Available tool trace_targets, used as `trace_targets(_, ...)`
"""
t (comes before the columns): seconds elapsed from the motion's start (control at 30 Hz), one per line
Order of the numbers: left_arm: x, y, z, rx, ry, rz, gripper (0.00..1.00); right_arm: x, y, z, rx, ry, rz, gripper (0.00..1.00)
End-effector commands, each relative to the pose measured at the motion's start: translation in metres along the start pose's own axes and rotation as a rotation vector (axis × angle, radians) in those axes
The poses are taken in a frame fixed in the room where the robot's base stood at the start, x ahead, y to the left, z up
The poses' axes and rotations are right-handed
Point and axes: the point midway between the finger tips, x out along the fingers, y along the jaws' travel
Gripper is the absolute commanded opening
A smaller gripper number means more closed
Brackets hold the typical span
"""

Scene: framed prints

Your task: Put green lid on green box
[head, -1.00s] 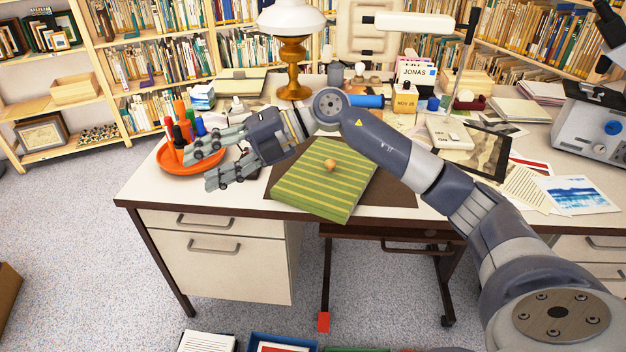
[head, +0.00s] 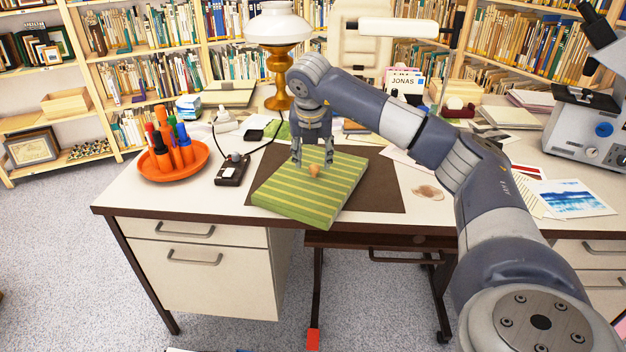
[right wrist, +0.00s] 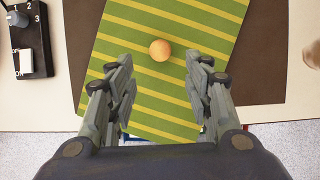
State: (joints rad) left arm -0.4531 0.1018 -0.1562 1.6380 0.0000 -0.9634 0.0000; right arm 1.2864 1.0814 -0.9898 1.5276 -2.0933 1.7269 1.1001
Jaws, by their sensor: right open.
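The green lid (head: 290,195) is a flat square with yellow stripes and a round wooden knob (head: 315,170). It lies on the dark desk mat, turned at an angle, one corner at the desk's front edge. My right gripper (head: 313,160) points down over the lid, open and empty, with its fingertips close around the knob. In the right wrist view, the knob (right wrist: 160,50) shows between and just beyond the fingertips (right wrist: 157,68) of the gripper; I cannot tell whether they touch the lid. The green box is not visible now. My left gripper is out of view.
An orange tray (head: 199,170) with several markers and a black switch box (head: 233,170) with a cable stand to the left. A lamp (head: 280,60) stands behind. Papers and prints (head: 570,198) lie right. The brown mat (head: 380,185) is bare right of the lid.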

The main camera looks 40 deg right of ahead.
Motion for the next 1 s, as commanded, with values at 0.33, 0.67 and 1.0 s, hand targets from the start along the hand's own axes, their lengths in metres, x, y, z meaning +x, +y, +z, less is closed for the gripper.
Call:
trace_targets(0.33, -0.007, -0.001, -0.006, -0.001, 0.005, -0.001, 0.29, 0.038, -0.002, 0.009, 0.000, 0.002, -0.001, 0.47)
trace_targets(0.67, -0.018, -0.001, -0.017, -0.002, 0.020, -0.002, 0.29, 0.061, -0.001, 0.011, -0.002, 0.000, 0.002, 0.47)
trace_targets(1.0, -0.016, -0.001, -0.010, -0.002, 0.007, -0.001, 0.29, 0.061, -0.001, 0.010, -0.003, 0.000, 0.003, 0.00)
